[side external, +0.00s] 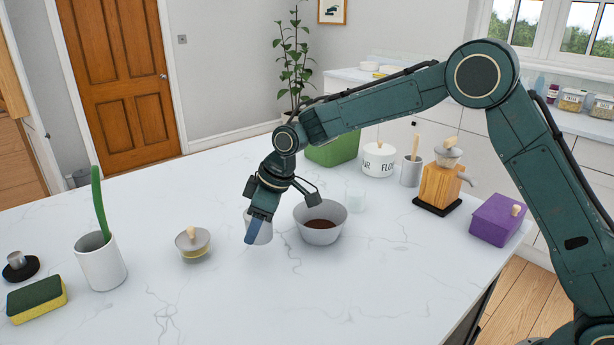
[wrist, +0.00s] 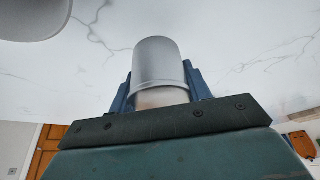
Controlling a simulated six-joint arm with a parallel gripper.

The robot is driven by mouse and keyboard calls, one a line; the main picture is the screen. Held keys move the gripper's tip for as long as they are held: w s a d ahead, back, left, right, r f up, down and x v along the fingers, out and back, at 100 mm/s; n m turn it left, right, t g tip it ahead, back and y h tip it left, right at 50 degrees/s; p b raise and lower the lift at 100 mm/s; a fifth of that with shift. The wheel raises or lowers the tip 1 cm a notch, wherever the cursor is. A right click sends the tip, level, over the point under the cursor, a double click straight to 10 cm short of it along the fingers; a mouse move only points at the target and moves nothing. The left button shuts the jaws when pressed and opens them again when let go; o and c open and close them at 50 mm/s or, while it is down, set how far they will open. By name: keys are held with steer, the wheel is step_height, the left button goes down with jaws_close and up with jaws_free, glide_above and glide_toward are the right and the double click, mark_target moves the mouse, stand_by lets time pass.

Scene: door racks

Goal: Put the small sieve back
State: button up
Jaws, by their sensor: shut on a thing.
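In the side view the cylinder (side external: 265,231) is pale and partly hidden behind the fingers. I cannot tell whether it touches the counter. No mesh shows on it, so I cannot tell whether it is the small sieve. No other thing is clearly a sieve.
The bowl (side external: 320,236) with brown contents stands close right. A lidded glass dish (side external: 193,251) is left, then a white holder (side external: 102,266) and a sponge (side external: 37,297). A wooden grinder (side external: 439,187) and purple box (side external: 490,222) stand right. The front counter is clear.

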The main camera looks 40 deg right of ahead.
mark_target(259, 256)
steer(key=shift+f, duration=0.35)
steer(key=shift+f, duration=0.15)
steer(key=shift+f, duration=2)
steer(key=shift+f, duration=0.1)
steer(key=o, duration=1)
steer(key=shift+v, duration=6.1)
